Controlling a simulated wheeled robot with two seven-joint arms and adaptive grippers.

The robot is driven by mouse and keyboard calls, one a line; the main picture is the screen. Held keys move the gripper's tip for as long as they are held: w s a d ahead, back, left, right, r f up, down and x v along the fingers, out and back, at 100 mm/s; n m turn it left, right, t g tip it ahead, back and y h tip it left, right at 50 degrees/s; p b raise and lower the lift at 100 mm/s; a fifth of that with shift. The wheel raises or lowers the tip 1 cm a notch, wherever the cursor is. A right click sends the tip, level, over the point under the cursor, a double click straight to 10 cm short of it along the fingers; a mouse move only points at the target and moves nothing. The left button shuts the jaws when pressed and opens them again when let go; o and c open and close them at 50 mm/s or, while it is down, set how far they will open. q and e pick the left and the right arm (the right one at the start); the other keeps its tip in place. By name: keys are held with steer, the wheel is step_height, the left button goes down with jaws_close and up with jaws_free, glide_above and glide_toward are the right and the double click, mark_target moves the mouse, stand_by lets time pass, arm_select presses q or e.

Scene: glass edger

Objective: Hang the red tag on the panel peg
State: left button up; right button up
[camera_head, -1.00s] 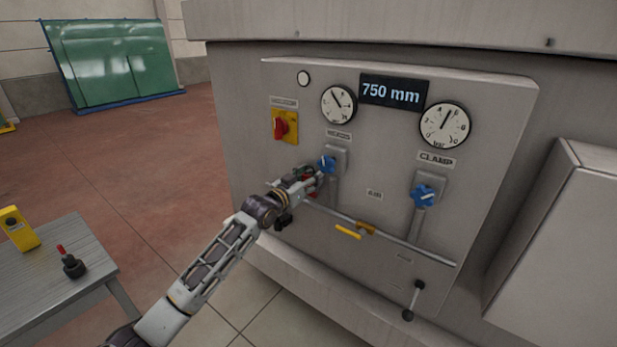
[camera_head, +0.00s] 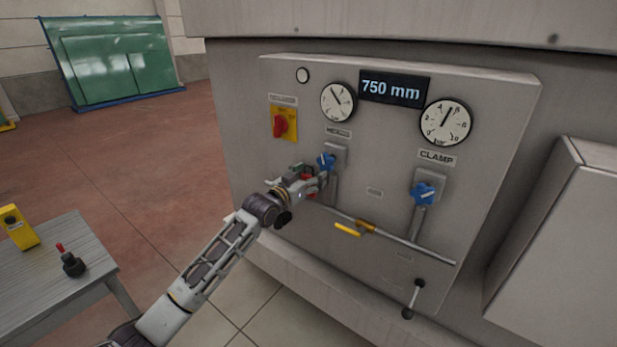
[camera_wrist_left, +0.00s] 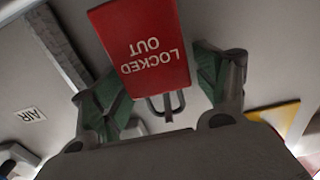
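The red tag (camera_wrist_left: 148,45), marked "LOCKED OUT", hangs in front of the grey panel and reads upside down in the left wrist view. A metal loop (camera_wrist_left: 166,106) shows at its lettering-top end. My left gripper (camera_wrist_left: 160,80) is open, with its green-padded fingers apart on either side of the tag. In the head view my left gripper (camera_head: 308,181) is close to the panel (camera_head: 370,215), below the left blue knob (camera_head: 326,162), with a bit of red between its fingers. My right gripper is not in view.
The panel carries a red switch (camera_head: 280,124), two gauges, a right blue knob (camera_head: 424,194), a yellow-handled valve (camera_head: 348,230) on a pipe and a small lever (camera_head: 412,300). A grey table (camera_head: 50,290) stands at lower left. Open floor lies behind it.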

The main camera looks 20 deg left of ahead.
arm_select(q)
steer(key=v, duration=1.2)
stand_by(0.7)
steer(key=shift+r, duration=0.15)
stand_by(0.5)
